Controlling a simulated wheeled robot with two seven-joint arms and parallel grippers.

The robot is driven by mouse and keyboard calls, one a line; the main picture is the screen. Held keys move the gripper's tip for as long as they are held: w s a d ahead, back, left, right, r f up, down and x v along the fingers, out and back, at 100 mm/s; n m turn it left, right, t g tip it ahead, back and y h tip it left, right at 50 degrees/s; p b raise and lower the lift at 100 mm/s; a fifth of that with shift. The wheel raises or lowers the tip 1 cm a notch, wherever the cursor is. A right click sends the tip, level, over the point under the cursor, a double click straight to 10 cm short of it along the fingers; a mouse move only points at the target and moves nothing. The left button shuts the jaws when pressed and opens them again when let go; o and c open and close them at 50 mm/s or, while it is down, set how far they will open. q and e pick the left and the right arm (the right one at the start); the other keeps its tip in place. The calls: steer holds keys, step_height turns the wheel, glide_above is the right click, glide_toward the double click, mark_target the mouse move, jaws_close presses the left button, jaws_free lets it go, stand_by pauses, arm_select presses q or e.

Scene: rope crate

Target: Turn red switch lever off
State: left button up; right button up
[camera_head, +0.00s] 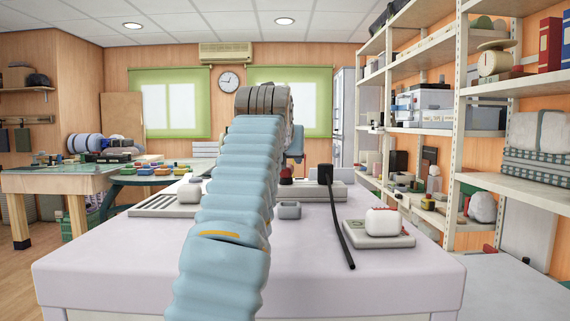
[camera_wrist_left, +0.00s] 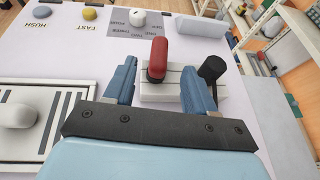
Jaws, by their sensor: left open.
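The red switch lever (camera_wrist_left: 157,60) stands on a pale base (camera_wrist_left: 182,85) in the left wrist view. In the head view a small red part of it (camera_head: 286,180) shows just right of my left arm. My left gripper (camera_wrist_left: 160,68) is open, with its blue fingers on either side of the red lever. I see a gap to each finger, the left one smaller. A black-knobbed lever (camera_wrist_left: 211,69) stands on the same base, by the right finger. In the head view my arm hides most of the gripper. My right gripper is not in view.
A striped panel with a white knob (camera_wrist_left: 18,116) lies left of the gripper. Labelled panels with a yellow knob (camera_wrist_left: 89,13) and a white knob (camera_wrist_left: 137,18) lie beyond. A black rod (camera_head: 340,220) and a white rounded block (camera_head: 383,222) are to the right. The table front (camera_head: 370,285) is clear.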

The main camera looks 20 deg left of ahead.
mark_target(288, 164)
arm_select(q)
steer(key=p+x, duration=0.2)
steer(key=x, duration=0.6)
steer(key=shift+w+a, duration=0.1)
steer(key=shift+w, duration=0.15)
steer(key=shift+w+a+f+p, duration=0.1)
steer(key=shift+w+f+p, duration=0.2)
steer(key=shift+w, duration=0.2)
